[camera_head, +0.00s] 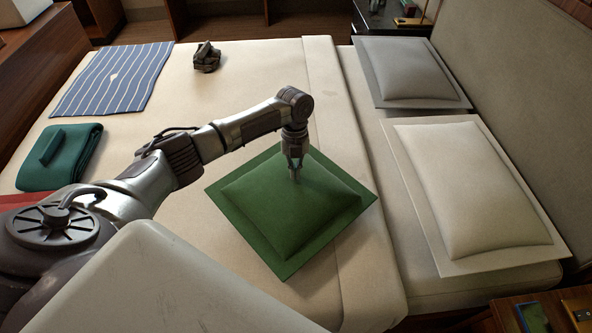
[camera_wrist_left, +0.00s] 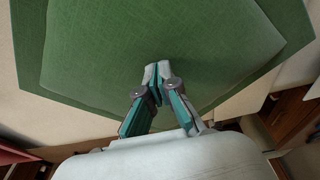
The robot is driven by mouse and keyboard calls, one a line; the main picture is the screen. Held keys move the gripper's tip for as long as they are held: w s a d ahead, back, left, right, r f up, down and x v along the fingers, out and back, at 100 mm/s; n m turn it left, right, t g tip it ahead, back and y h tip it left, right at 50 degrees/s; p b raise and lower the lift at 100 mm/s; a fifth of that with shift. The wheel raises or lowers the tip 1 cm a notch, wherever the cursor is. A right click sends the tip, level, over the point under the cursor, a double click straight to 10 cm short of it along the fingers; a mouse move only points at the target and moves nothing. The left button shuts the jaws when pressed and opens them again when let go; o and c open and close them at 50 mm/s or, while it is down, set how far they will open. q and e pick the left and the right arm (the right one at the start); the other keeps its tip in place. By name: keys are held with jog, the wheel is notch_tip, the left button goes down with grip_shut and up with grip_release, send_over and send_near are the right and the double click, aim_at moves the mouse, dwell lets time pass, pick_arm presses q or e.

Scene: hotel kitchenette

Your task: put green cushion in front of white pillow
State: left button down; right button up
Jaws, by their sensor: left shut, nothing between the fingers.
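The green cushion (camera_head: 290,204) lies flat on the cream bed, left of the pillows. It fills much of the left wrist view (camera_wrist_left: 90,50). Two pillows lie at the head of the bed: a white one (camera_head: 466,187) nearer me and a greyer one (camera_head: 408,70) farther back. My left gripper (camera_head: 295,178) points down at the middle of the green cushion. Its fingertips (camera_wrist_left: 157,70) are together with nothing between them, at or just above the cloth; I cannot tell if they touch it. My right gripper is in neither view.
A blue striped cloth (camera_head: 113,78), a folded teal towel (camera_head: 60,155) and a small dark object (camera_head: 206,57) lie on the bed. A padded headboard (camera_head: 520,100) stands behind the pillows. The strip of bed between the green cushion and white pillow is clear.

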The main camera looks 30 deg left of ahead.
pick_arm(q)
notch_tip(320, 180, up, 11)
jog(key=w, duration=0.1)
jog(key=shift+w+a, duration=0.3)
jog(key=shift+a, duration=0.05)
jog(key=shift+f, duration=0.1)
